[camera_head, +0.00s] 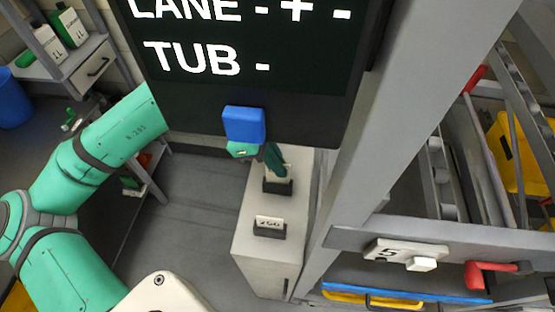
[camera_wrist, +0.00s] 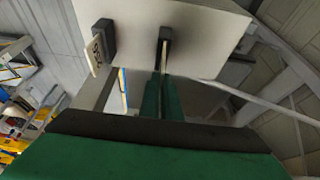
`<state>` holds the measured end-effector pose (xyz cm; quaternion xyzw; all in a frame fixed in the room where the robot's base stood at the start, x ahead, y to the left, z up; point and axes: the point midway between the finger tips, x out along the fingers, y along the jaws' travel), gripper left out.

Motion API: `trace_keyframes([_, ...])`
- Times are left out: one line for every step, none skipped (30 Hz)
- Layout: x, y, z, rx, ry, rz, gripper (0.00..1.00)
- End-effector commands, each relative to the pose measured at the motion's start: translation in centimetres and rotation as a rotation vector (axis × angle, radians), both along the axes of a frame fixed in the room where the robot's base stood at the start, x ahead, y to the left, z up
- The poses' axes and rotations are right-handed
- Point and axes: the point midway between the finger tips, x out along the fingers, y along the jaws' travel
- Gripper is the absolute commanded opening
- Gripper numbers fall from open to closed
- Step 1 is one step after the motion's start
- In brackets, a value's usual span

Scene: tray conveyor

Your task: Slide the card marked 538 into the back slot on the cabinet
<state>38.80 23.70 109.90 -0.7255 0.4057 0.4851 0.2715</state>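A pale cabinet (camera_head: 262,255) stands in the middle of the head view, with two dark slot holders on its top. My green gripper (camera_head: 272,158) is over the back slot (camera_head: 278,187). A cream card (camera_head: 284,171) stands at that slot, its number hidden by my fingers. In the wrist view the card (camera_wrist: 163,57) is seen edge-on, running from between my fingertips (camera_wrist: 162,82) to the dark holder (camera_wrist: 166,34). The fingers are close together on it. Whether it is fully seated cannot be told.
The front holder (camera_head: 269,231) bears another numbered card (camera_head: 268,222), beside my gripper. A dark sign (camera_head: 250,60) hangs above the cabinet. A grey frame post (camera_head: 400,120) and a rack with a red lever (camera_head: 490,270) stand close on the right. Floor is clear left of the cabinet.

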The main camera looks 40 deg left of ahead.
Motion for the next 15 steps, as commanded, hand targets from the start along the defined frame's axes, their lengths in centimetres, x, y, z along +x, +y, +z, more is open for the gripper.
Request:
trace_keyframes([0.0,0.0,-0.1,0.0,0.0,0.0,0.0])
trace_keyframes([0.0,0.0,-0.2,0.0,0.0,0.0,0.0])
trace_keyframes([0.0,0.0,-0.3,0.0,0.0,0.0,0.0])
trace_keyframes([0.0,0.0,-0.3,0.0,0.0,0.0,0.0])
trace_keyframes([0.0,0.0,-0.4,-0.001,-0.001,0.0,0.0])
trace_keyframes([0.0,0.0,-0.5,-0.001,-0.001,0.0,0.0])
trace_keyframes([0.0,0.0,-0.6,-0.001,-0.001,0.0,0.0])
trace_keyframes([0.0,0.0,-0.6,-0.001,0.0,0.0,0.0])
trace_keyframes([0.0,0.0,-0.7,-0.001,0.0,0.0,0.0])
trace_keyframes([0.0,0.0,-0.8,-0.001,0.0,0.0,0.0])
trace_keyframes([0.0,0.0,-0.8,-0.001,0.0,0.0,0.0])
trace_keyframes([0.0,0.0,-0.9,-0.001,0.0,0.0,0.0])
trace_keyframes([0.0,0.0,-1.0,-0.001,0.0,0.0,0.0])
trace_keyframes([0.0,0.0,-1.0,-0.001,0.0,0.0,0.0])
trace_keyframes([0.0,0.0,-1.1,-0.001,0.0,0.0,0.0])
